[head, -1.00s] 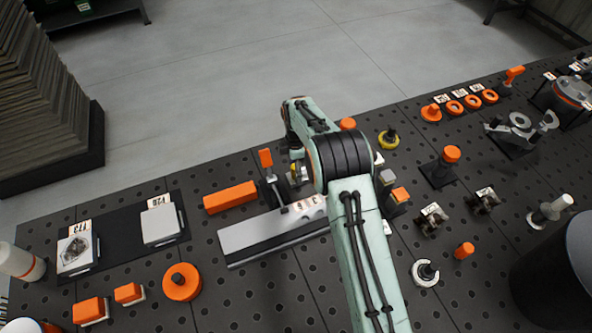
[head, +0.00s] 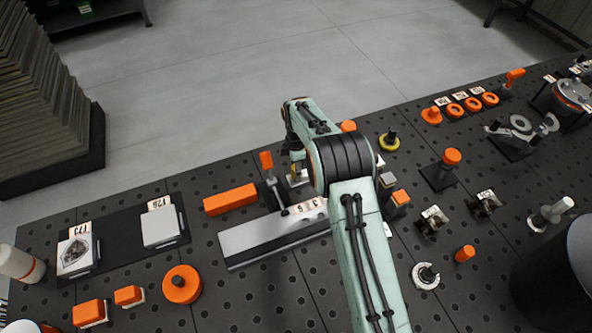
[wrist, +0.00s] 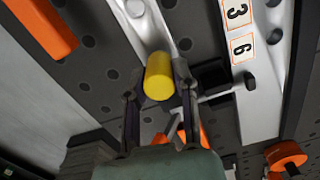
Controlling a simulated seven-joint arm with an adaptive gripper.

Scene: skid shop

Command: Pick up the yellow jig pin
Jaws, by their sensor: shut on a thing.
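The yellow jig pin (wrist: 159,76) is a short, smooth cylinder between the fingertips of my gripper (wrist: 158,82) in the wrist view. The fingers are shut on it from both sides. In the head view only a small yellow part of the pin (head: 294,168) shows, beside my gripper (head: 295,162), which is mostly hidden behind my arm. A pale metal plate (head: 299,180) lies beneath that spot. I cannot tell how far the pin is from the plate.
A lever clamp with an orange handle (head: 266,160) stands close to the left, with an orange bar (head: 230,199) beyond it. A long metal rail (head: 250,240) lies in front. Orange-topped blocks (head: 400,197) stand at the right. Some perforated tabletop is bare in front.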

